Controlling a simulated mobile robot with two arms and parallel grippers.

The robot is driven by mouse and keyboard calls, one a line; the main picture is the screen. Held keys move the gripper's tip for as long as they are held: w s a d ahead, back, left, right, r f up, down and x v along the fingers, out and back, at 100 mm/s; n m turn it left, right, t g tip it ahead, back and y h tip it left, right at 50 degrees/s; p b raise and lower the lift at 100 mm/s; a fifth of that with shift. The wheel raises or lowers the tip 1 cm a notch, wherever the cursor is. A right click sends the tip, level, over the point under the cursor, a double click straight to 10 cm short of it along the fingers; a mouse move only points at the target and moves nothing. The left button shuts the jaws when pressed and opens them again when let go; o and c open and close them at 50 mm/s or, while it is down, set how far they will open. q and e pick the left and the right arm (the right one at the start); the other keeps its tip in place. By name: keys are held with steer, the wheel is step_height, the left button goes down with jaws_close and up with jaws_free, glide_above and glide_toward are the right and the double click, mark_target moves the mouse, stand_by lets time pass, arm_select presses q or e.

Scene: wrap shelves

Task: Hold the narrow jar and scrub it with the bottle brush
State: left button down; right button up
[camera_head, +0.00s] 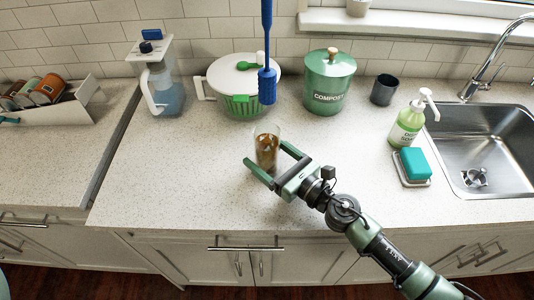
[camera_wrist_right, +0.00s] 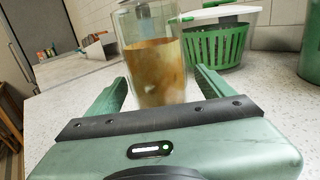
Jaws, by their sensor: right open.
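The narrow jar (camera_head: 267,155) is clear glass with brown residue inside and stands upright on the counter. It also shows in the right wrist view (camera_wrist_right: 153,68). My right gripper (camera_head: 265,154) is open, with its two fingers reaching to either side of the jar; I see gaps between jar and fingers in the wrist view. The blue bottle brush (camera_head: 267,84) points straight down, bristles lowest, above and behind the jar in the head view. The top of its handle is cut off by the frame, so what holds it is hidden. My left gripper is not in view.
Behind the jar stand a white-and-green salad spinner (camera_head: 238,80), a green compost bin (camera_head: 329,84) and a water pitcher (camera_head: 160,85). To the right are a dark cup (camera_head: 384,90), a soap bottle (camera_head: 406,125), a teal sponge (camera_head: 415,163) and the sink (camera_head: 490,145). The counter left of the jar is clear.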

steer(key=c, duration=1.6)
steer(key=shift+c, duration=0.2)
